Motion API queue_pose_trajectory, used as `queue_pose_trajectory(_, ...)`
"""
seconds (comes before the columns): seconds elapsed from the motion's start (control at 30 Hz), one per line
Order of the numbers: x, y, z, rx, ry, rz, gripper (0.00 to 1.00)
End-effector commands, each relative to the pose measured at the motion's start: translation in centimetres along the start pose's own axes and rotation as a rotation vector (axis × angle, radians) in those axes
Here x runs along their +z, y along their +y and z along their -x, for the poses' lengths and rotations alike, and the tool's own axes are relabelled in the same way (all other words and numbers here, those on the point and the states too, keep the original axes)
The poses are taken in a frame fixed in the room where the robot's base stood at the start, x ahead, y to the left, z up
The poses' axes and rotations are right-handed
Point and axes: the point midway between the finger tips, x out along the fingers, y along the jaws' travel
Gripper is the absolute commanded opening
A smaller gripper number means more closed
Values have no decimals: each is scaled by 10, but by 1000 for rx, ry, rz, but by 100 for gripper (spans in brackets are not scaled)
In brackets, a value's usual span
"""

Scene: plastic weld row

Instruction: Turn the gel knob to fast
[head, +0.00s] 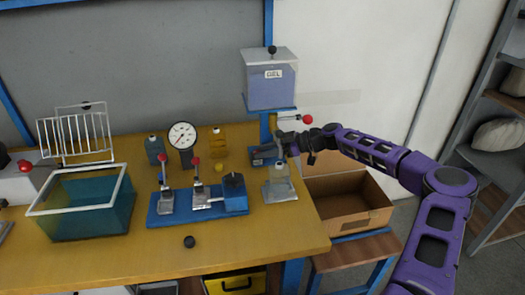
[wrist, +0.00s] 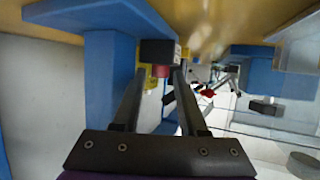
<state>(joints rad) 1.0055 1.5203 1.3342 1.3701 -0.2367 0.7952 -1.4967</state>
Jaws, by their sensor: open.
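The gel tank (head: 271,85), a translucent bluish box marked GEL, stands on a blue shelf on a blue post. A red ball on a lever (head: 307,119) sticks out to the right below it. My gripper (head: 292,141) is just below that lever in the head view, reaching left. In the wrist view my gripper (wrist: 160,75) has its two fingers apart. A black block (wrist: 158,52) with a red part (wrist: 160,70) shows at the fingertips, apparently untouched. I cannot tell whether it is the gel knob. No slow or fast marking is legible.
A clear bottle on a pale base (head: 281,183) stands close below my gripper. A blue fixture (head: 225,208) with red-tipped levers and a round gauge (head: 183,136) are to the left. A teal tank (head: 90,220) is further left. A cardboard box (head: 350,215) lies right of the bench.

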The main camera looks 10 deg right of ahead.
Motion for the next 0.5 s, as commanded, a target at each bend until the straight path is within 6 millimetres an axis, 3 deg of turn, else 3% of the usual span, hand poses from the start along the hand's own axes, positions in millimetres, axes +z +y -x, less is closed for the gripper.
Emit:
queue_pose_trajectory(0.13, 0, 0, 0, 0, 0, 0, 42)
queue_pose_trajectory(0.37, 0, 0, 0, 0, 0, 0, 2)
queue_pose_trajectory(0.5, 0, 0, 0, 0, 0, 0, 0)
